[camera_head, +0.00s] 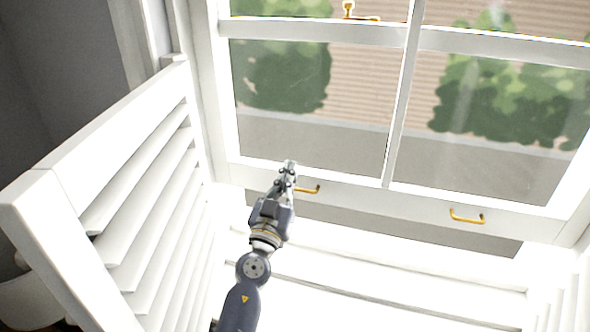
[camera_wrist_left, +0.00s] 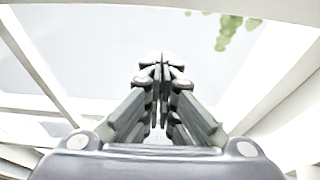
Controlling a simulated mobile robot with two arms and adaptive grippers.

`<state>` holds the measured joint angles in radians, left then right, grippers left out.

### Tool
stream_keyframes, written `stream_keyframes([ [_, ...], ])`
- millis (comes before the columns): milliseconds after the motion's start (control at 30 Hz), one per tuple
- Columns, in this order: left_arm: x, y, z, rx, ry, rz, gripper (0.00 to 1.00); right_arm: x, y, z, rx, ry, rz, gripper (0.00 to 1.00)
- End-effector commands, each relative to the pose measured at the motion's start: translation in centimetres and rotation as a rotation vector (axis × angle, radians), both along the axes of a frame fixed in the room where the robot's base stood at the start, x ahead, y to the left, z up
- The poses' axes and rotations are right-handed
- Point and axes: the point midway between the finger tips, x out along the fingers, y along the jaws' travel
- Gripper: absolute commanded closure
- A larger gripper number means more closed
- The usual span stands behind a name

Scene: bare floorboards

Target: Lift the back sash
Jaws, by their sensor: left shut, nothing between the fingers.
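The white window sash (camera_head: 340,201) has a bottom rail that stands a little above the sill, with a gap beneath it. The rail carries two brass handles, a left one (camera_head: 308,190) and a right one (camera_head: 467,216). My left gripper (camera_head: 289,166) is shut and empty, with its tips over the rail just left of the left handle; I cannot tell whether it touches the handle. In the left wrist view its fingers (camera_wrist_left: 160,62) meet with nothing between them. No right gripper shows.
An open white louvred shutter (camera_head: 140,200) stands close on the left of my arm. Another white shutter (camera_head: 568,305) shows at the lower right. A brass latch (camera_head: 349,9) sits on the upper rail. The sill (camera_head: 380,285) is bare.

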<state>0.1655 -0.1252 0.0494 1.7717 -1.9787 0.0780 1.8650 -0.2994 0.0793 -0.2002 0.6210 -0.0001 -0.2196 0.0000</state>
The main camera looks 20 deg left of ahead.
Motion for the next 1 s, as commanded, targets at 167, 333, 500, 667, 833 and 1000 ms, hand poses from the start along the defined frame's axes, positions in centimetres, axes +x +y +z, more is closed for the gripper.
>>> stream_keyframes([
  [167,3.6,0.1,1.4,0.001,-0.003,0.001,1.0,-0.1,0.0,0.0,0.0,0.001,0.0,1.0],
  [333,5.5,0.1,0.4,0.001,0.002,0.003,1.0,-0.1,0.0,-1.6,0.0,0.002,0.0,1.0],
  [500,5.4,0.1,-1.2,0.001,0.0,0.003,1.0,-0.2,0.0,-3.3,-0.001,0.003,-0.001,1.0],
  [667,5.4,0.1,-2.0,-0.001,0.0,0.002,1.0,-0.2,-0.1,-4.0,-0.001,0.003,-0.001,1.0],
  [833,5.4,0.1,-2.2,-0.001,0.0,0.002,1.0,-0.2,-0.1,-4.1,-0.001,0.003,0.0,1.0],
  [1000,5.4,0.1,-2.1,-0.001,0.0,0.002,1.0,-0.2,-0.1,-4.1,-0.001,0.003,0.0,1.0],
])
